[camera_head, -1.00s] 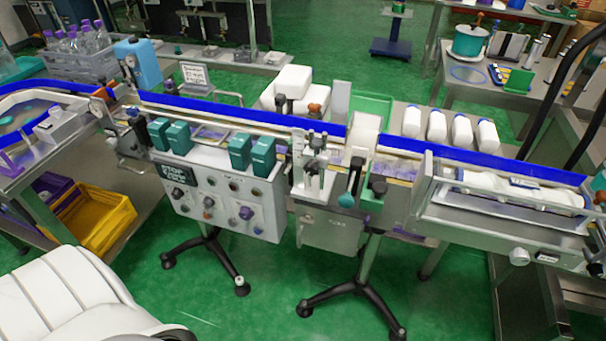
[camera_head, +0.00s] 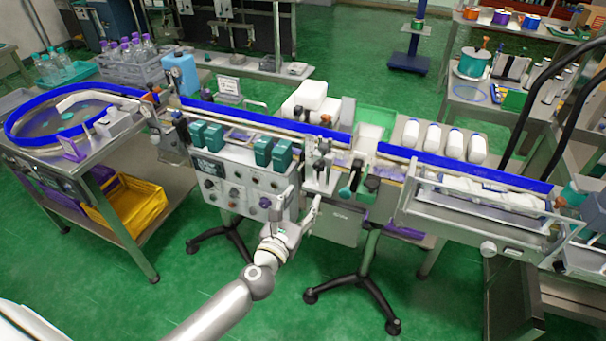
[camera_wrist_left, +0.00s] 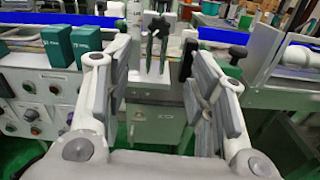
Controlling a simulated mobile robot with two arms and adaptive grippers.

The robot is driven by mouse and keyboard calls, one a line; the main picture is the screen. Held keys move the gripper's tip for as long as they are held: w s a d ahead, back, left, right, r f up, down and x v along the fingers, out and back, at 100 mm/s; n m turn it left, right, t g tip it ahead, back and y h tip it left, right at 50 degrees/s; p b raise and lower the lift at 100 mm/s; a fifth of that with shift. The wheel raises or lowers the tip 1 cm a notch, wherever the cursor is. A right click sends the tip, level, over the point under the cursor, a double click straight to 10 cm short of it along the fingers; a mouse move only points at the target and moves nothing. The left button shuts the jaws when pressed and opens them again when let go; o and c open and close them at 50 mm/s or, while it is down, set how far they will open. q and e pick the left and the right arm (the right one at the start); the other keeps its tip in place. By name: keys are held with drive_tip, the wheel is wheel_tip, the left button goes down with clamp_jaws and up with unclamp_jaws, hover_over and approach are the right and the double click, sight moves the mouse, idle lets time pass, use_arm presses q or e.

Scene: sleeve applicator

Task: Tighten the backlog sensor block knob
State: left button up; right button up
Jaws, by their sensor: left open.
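A metal block assembly with black knobs (camera_head: 320,165) stands at the front edge of the conveyor, near its middle. In the left wrist view its black handles (camera_wrist_left: 157,38) show between and beyond my fingers. I cannot tell which knob is the backlog sensor block's. My left gripper (camera_head: 299,204) is open and empty, in front of and below the assembly, apart from it. In the left wrist view its two fingers (camera_wrist_left: 162,82) stand wide apart. My right gripper is not in view.
A control panel box (camera_head: 240,185) with knobs and teal units (camera_head: 263,152) on top is left of my gripper. A guard rail frame (camera_head: 480,222) with white bottles is at right. Stand legs (camera_head: 355,285) are below. The green floor in front is open.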

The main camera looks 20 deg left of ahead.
sight(318, 169)
use_arm(q)
drive_tip(key=shift+n, duration=0.4)
drive_tip(key=w, duration=1.1)
drive_tip(key=shift+d+r, duration=0.1)
drive_tip(key=shift+r, duration=0.25)
drive_tip(key=shift+c, duration=0.3)
drive_tip(key=c, duration=1)
